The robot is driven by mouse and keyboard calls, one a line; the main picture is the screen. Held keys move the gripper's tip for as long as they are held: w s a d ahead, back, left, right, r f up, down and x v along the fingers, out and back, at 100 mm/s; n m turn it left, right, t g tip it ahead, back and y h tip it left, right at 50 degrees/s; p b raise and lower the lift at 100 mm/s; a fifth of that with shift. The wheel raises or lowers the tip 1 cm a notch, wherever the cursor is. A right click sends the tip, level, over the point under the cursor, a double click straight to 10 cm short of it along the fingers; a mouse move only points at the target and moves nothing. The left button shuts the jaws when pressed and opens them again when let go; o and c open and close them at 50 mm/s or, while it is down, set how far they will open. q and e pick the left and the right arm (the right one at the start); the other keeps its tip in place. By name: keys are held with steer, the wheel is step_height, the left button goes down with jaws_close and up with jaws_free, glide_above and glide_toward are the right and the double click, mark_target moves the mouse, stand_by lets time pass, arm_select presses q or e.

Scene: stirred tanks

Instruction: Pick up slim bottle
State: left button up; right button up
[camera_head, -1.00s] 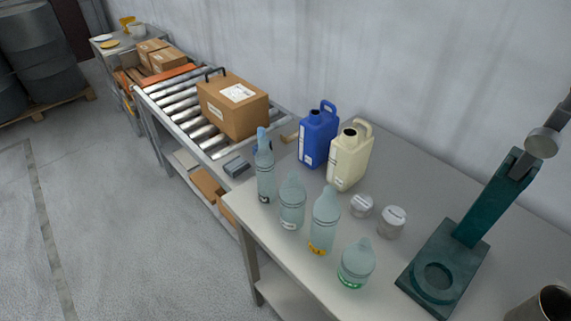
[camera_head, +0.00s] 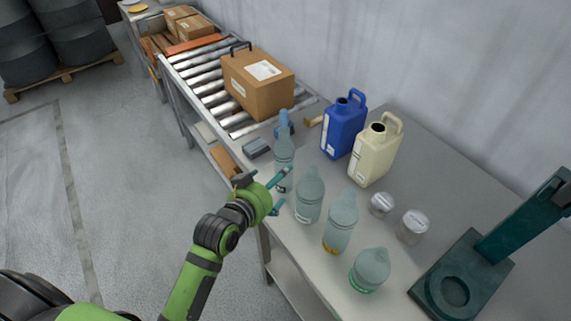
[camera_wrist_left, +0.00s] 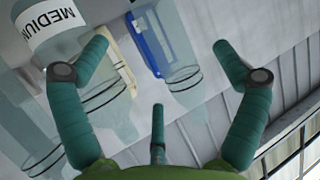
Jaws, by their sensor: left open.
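The slim bottle, a tall narrow clear bottle (camera_head: 284,151) with a blue-tinted top, stands upright at the left end of a row of clear bottles on the grey table. My left gripper (camera_head: 284,189) is open beside its lower part, and one finger overlaps the bottle in the head view. I cannot tell whether they touch. In the left wrist view, the open fingers (camera_wrist_left: 158,47) are spread with a clear ringed shape between them, a blue jug (camera_wrist_left: 150,42) showing near it. My right gripper is not in view.
A rounder clear bottle (camera_head: 309,198), an orange-labelled bottle (camera_head: 340,222) and a squat green-labelled bottle (camera_head: 369,270) stand close to the right. Blue (camera_head: 343,128) and cream (camera_head: 375,152) jugs stand behind. A teal stand (camera_head: 465,280) is at right. The table edge lies left of the bottles.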

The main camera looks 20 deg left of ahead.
arm_select(q)
steer(key=p+x, duration=0.2)
steer(key=x, duration=0.3)
steer(key=shift+w+d, duration=0.2)
steer(key=shift+w, duration=0.2)
steer(key=shift+x, duration=0.75)
steer(key=shift+f, duration=0.1)
steer(key=shift+s, duration=0.1)
steer(key=c, duration=1.3)
